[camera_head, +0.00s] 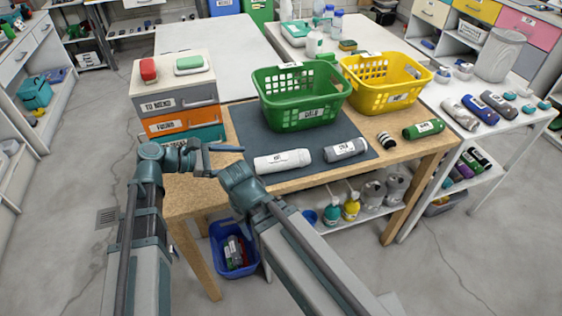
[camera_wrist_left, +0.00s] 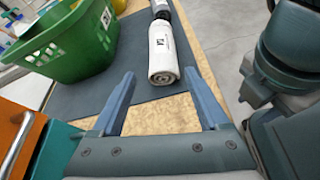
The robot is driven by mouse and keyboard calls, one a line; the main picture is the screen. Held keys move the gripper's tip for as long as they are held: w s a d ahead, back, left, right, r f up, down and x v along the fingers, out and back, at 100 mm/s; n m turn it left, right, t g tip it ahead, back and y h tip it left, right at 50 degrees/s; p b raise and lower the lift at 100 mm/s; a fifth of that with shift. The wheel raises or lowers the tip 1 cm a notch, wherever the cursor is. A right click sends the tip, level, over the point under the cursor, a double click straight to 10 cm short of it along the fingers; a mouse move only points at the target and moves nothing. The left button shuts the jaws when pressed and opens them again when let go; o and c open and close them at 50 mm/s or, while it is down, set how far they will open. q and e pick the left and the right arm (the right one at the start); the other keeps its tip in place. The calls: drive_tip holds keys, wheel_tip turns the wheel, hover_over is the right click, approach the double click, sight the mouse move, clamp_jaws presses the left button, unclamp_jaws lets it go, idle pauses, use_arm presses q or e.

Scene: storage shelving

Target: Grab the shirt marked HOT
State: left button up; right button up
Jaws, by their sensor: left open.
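A white rolled shirt (camera_head: 268,164) with a small label lies on the dark mat near the table's front edge. The label's word is too small to read surely. It also shows in the left wrist view (camera_wrist_left: 163,52), end-on and just ahead of the jaws. My left gripper (camera_head: 214,160) is open and empty, left of the white roll and apart from it; its two blue-grey fingers (camera_wrist_left: 158,76) show in the wrist view. A grey rolled shirt (camera_head: 346,150) lies right of the white one. My right arm reaches in from below; its fingers are not visible.
A green basket (camera_head: 300,112) stands behind the white roll, and a yellow basket (camera_head: 390,90) is farther right. A drawer stack (camera_head: 178,105) stands at the table's left. Dark (camera_head: 386,140) and green (camera_head: 424,129) rolls lie right. The front mat (camera_head: 340,130) has bare patches.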

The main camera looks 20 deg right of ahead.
sight(258, 161)
use_arm(q)
drive_tip(key=b+x, duration=0.1)
drive_tip(key=x, duration=0.3)
drive_tip(key=shift+d+f, duration=0.25)
drive_tip(key=shift+d, duration=0.05)
drive_tip(key=shift+d+f, duration=0.1)
drive_tip(key=shift+d, duration=0.45)
drive_tip(key=b+x, duration=0.2)
drive_tip(key=x, duration=0.3)
drive_tip(key=shift+d, duration=0.15)
drive_tip(key=c, duration=1.2)
drive_tip(key=shift+o, duration=0.2)
wheel_tip(258, 161, up, 10)
drive_tip(key=p, duration=0.9)
drive_tip(key=shift+p, duration=0.4)
